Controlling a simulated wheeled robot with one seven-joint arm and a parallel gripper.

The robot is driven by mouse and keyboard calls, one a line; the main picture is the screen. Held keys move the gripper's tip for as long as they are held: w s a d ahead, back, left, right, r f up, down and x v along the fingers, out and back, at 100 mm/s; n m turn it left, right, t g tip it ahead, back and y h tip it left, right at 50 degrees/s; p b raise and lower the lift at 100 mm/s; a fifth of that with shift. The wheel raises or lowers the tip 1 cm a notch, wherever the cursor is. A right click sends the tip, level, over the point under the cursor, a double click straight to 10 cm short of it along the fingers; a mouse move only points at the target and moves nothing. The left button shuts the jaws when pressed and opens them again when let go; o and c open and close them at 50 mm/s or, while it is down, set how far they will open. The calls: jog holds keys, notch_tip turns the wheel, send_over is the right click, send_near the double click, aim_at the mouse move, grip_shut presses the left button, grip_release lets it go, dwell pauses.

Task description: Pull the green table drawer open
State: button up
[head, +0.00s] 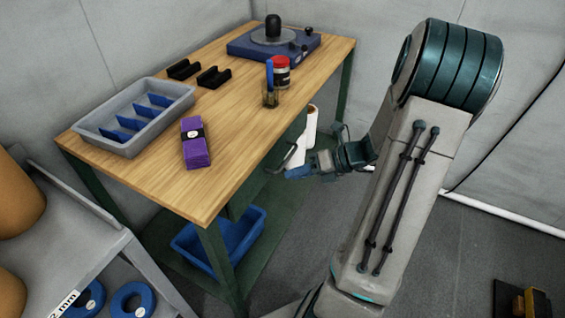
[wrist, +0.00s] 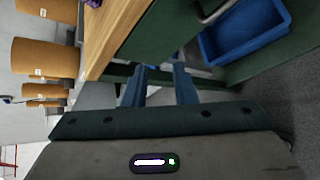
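The green drawer front (wrist: 160,28) lies under the wooden tabletop's edge in the wrist view. Its metal bar handle (wrist: 217,12) is at the top of that view and also shows below the table edge in the head view (head: 291,156). The drawer front is mostly hidden by the tabletop in the head view. My gripper (head: 297,170) is beside the table, close to the handle. In the wrist view its two blue fingers (wrist: 160,70) are apart with nothing seen between them. The handle is beyond and right of the fingertips there.
A blue bin (head: 195,255) sits on the lower shelf. A grey cart (head: 85,235) stands left.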

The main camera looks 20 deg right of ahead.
aim_at(287, 160)
jog(key=w+d+f+m+t+h+b, duration=0.1)
jog(key=d+f+m+t, duration=0.15)
jog(key=d+m, duration=0.3)
jog(key=d+f+m+t+b, duration=0.1)
jog(key=d+f+m+t, duration=0.1)
jog(key=d+m+t, duration=0.3)
jog(key=shift+m+g, duration=0.35)
jog(key=shift+g, duration=0.4)
jog(key=b+x, duration=0.1)
jog(key=x, duration=1.3)
jog(key=shift+w, duration=0.1)
grip_shut()
jog(key=shift+d, duration=0.2)
jog(key=shift+a, duration=0.15)
